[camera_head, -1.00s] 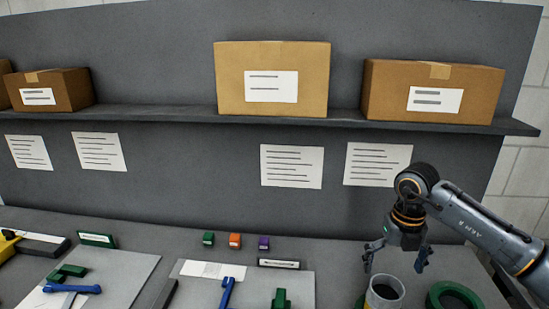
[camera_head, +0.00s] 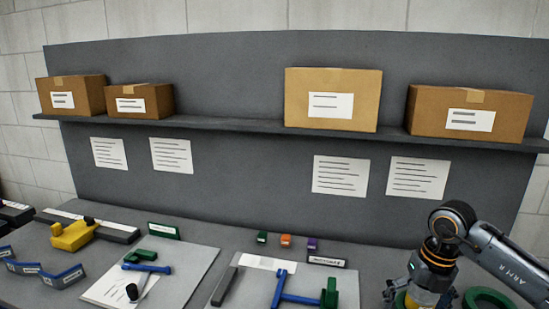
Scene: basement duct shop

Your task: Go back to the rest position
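My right gripper (camera_head: 419,296) is at the bottom right, pointing down over the bench, with its fingers spread apart. A small yellow patch (camera_head: 424,299) shows between or behind the fingers; I cannot tell what it belongs to or whether it touches them. The grey cup seen there earlier is now hidden or out of frame. A green ring (camera_head: 488,300) lies to the right of the gripper, cut by the bottom edge. My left gripper is not in view.
A grey bench carries a yellow tool (camera_head: 73,236), blue labelled holders (camera_head: 45,275), pale boards with blue and green parts (camera_head: 145,268), and three small coloured blocks (camera_head: 286,241). A shelf (camera_head: 240,125) with cardboard boxes (camera_head: 333,99) is behind.

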